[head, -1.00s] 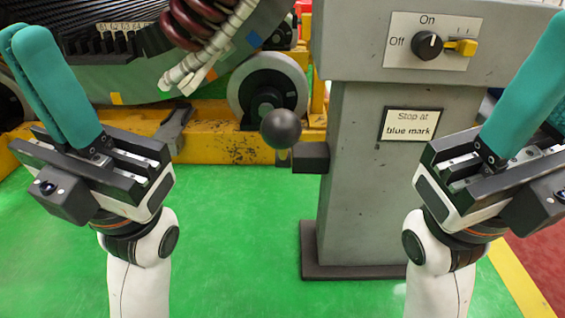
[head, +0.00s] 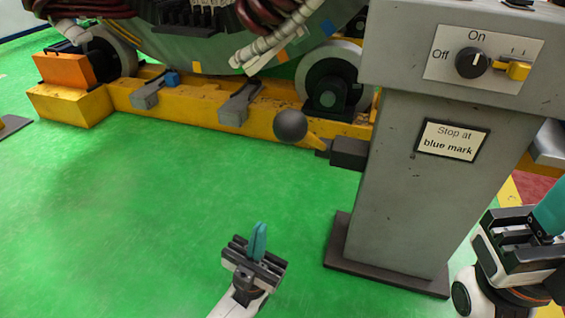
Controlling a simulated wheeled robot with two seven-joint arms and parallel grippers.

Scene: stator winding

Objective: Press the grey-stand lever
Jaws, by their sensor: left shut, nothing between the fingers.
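The lever is a dark round ball (head: 290,125) on a short yellow rod, coming out of a black block (head: 348,153) on the left side of the grey stand (head: 410,190). My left gripper (head: 260,229) has teal fingers that are together and empty. It is low in the picture, below and slightly left of the ball in the view, and apart from it. My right gripper (head: 550,212) is at the right edge, right of the stand. Its fingers are cut off by the frame.
The stand's top has an Off/On dial (head: 472,63) and a yellow switch (head: 513,70). A sign (head: 452,140) reads "Stop at blue mark". Behind is the stator (head: 215,50) on a yellow frame (head: 190,115) with rollers. Green floor lies clear at left.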

